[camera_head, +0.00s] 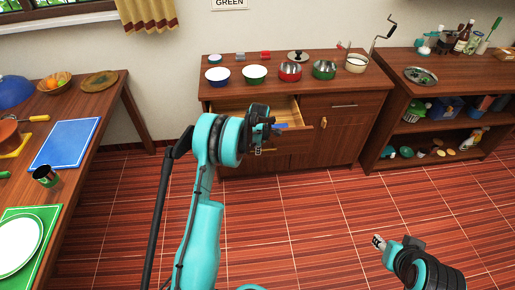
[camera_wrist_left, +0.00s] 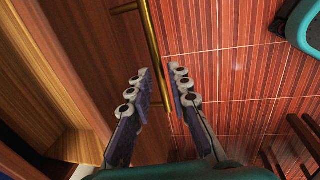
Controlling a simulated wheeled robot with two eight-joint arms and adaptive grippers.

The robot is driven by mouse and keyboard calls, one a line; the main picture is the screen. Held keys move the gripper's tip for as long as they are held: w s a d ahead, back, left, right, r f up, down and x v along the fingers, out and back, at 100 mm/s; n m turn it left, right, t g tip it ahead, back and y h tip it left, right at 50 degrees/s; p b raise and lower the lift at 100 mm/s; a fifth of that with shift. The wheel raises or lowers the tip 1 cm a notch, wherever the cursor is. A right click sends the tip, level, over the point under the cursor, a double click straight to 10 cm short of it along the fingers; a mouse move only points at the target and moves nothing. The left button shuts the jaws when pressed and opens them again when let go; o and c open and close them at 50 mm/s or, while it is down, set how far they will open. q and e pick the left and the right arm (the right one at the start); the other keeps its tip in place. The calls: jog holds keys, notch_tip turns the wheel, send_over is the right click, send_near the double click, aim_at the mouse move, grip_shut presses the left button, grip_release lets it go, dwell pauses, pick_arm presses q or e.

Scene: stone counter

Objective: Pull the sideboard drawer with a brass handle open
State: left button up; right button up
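The wooden sideboard (camera_head: 345,115) stands against the back wall. Its left drawer (camera_head: 287,107) is partly pulled out, and its pale interior shows behind my left gripper (camera_head: 275,128). In the left wrist view the brass handle (camera_wrist_left: 152,35) runs along the drawer front and passes between the fingertips of my left gripper (camera_wrist_left: 159,82). The fingers are apart, with a gap visible beside the handle; contact is unclear. In the head view the gripper and arm hide much of the drawer front. My right gripper (camera_head: 392,243) is low at the right, over the floor, away from the sideboard.
Several bowls, including a red one (camera_head: 290,71), stand on the sideboard top. A shelf unit (camera_head: 450,95) adjoins on the right. A table (camera_head: 95,100) with a blue board (camera_head: 66,143) is on the left. The tiled floor (camera_head: 310,210) before the sideboard is clear.

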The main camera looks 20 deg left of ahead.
pick_arm(q)
jog(key=shift+r, duration=0.1)
notch_tip(320, 180, up, 12)
jog(key=s+d, duration=0.1)
jog(key=s, duration=0.1)
jog(key=shift+f, duration=0.2)
jog(key=shift+d, duration=0.1)
jog(key=s+d+r+m+t, duration=0.3)
jog(key=s+d+r+m, duration=0.5)
jog(key=s+r+m, duration=0.45)
jog(key=s+d+m+t, duration=0.1)
jog(key=s+d+m, duration=0.2)
jog(key=s+m, duration=0.3)
jog(key=s+d+f+m+t+h, duration=0.1)
jog(key=s+d+m, duration=0.2)
jog(key=s, duration=1)
jog(key=m, duration=0.3)
jog(key=shift+f, duration=0.15)
